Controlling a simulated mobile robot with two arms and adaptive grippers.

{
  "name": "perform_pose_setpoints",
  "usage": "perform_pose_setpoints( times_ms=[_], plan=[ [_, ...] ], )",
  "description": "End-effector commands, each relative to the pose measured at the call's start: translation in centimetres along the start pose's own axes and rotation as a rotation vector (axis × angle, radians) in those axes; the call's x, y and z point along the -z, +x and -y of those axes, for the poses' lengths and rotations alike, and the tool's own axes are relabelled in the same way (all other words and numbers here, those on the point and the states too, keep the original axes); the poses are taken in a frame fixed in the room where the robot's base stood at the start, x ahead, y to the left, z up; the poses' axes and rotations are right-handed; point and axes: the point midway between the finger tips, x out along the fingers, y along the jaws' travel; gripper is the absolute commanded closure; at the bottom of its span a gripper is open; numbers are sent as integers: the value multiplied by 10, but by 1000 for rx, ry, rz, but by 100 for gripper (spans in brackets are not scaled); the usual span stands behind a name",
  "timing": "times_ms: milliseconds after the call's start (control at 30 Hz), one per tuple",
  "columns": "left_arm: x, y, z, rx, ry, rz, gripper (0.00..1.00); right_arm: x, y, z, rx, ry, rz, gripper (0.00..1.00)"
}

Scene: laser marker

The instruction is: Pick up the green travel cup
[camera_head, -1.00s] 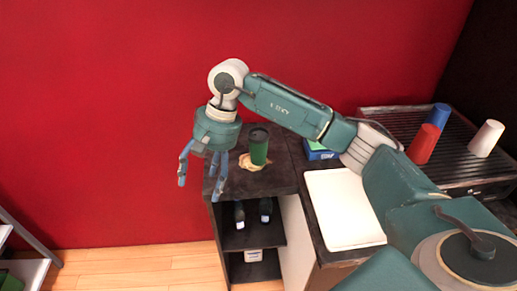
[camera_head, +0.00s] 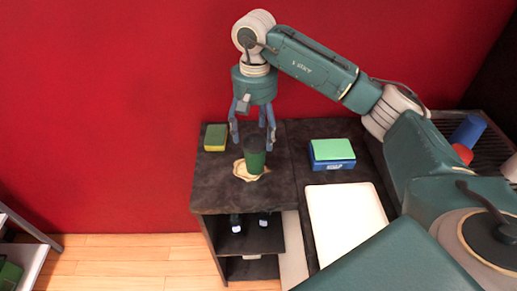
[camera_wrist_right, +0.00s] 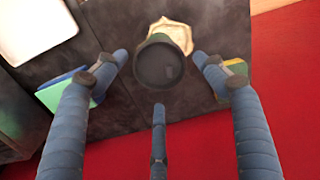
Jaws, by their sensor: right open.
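The green travel cup (camera_head: 255,156) with a dark lid stands upright on the dark counter, beside or on a crumpled beige cloth or paper. In the right wrist view its dark lid (camera_wrist_right: 159,66) faces the camera, between the spread fingers. My right gripper (camera_head: 254,138) is open and empty, pointing down, just above and behind the cup. In the wrist view the gripper (camera_wrist_right: 158,85) has two fingers on either side of the lid and one below it; I cannot tell whether any touches. My left gripper is not in view.
A yellow-green sponge (camera_head: 215,138) lies left of the cup. A blue box with a green top (camera_head: 332,153) and a white board (camera_head: 345,218) lie to the right. Red and blue cups (camera_head: 468,130) stand far right. The beige cloth or paper (camera_head: 246,172) lies at the cup's base.

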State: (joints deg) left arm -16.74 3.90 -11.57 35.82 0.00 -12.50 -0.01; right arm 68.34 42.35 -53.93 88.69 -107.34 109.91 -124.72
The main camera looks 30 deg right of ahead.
Motion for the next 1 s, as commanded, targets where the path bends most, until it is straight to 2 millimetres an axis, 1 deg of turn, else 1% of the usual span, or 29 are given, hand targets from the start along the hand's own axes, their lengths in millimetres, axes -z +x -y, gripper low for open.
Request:
perform_pose_setpoints(
  times_ms=[33,200,333,467,567,700,800,1000],
  plan=[
    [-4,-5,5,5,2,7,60,-1,8,0,-2,0,5,30],
    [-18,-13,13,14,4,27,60,-1,33,0,0,1,3,30],
    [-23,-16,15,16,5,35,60,-1,43,0,0,1,1,30],
    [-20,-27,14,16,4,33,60,-3,53,1,-1,0,5,30],
    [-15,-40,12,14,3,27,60,-5,68,2,-1,0,6,30],
    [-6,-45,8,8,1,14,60,-4,88,2,0,0,3,30],
    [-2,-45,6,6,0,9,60,-3,94,2,0,0,-1,30],
    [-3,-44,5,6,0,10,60,-3,96,2,0,0,-2,30]
  ],
)
